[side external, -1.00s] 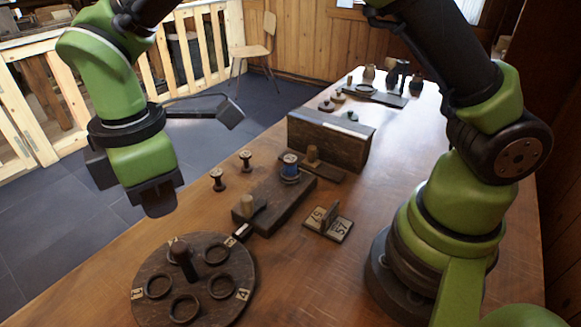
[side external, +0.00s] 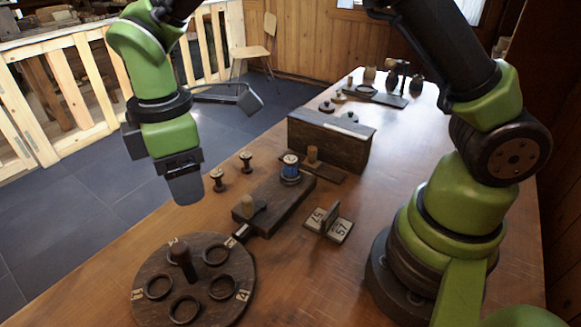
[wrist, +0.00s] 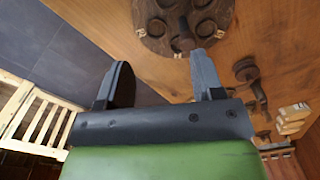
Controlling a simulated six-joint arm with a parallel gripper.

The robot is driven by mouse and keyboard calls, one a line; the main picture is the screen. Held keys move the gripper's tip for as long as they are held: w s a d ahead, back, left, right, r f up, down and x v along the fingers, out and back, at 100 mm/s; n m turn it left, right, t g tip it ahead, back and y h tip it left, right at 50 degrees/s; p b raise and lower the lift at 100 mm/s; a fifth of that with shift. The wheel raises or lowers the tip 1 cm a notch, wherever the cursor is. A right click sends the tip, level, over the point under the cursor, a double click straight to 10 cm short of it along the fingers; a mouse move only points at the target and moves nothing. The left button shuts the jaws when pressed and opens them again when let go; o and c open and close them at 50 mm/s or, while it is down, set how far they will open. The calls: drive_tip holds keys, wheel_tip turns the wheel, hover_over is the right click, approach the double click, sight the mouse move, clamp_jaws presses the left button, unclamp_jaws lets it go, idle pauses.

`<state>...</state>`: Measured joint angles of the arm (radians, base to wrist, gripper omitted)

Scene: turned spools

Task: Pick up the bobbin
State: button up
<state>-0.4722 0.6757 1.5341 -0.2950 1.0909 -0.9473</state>
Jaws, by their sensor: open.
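A bobbin wound with blue thread (side external: 290,168) stands upright on the far end of a long dark wooden block (side external: 278,205) in the side view. Two small dark spools, one nearer (side external: 217,180) and one farther (side external: 246,162), stand on the table left of that block. My gripper (side external: 187,190) hangs above the table's left edge, left of the spools and apart from them. In the wrist view my gripper (wrist: 161,68) has its two fingers spread with nothing between them. I cannot tell the bobbin there.
A round dark board (side external: 193,245) with ring-shaped holders and a peg lies at the front; it shows in the wrist view (wrist: 153,42). A numbered card stand (side external: 328,223) is right of the block. A dark wooden box (side external: 330,142) stands behind.

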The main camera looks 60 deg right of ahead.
drive_tip(key=w+d+m, duration=0.1)
drive_tip(key=d+m, duration=0.2)
drive_tip(key=d, duration=0.8)
drive_tip(key=m, duration=0.4)
hover_over(290, 159)
drive_tip(key=shift+s+f, duration=0.2)
drive_tip(key=shift+f, duration=0.65)
drive_tip(key=f, duration=0.4)
drive_tip(key=shift+s+d+f, duration=0.1)
drive_tip(key=shift+d, duration=0.1)
drive_tip(key=f, duration=0.5)
drive_tip(key=shift+w+a+f, duration=0.2)
drive_tip(key=shift+w+f, duration=0.1)
drive_tip(key=shift+c, duration=0.3)
drive_tip(key=c, duration=0.9)
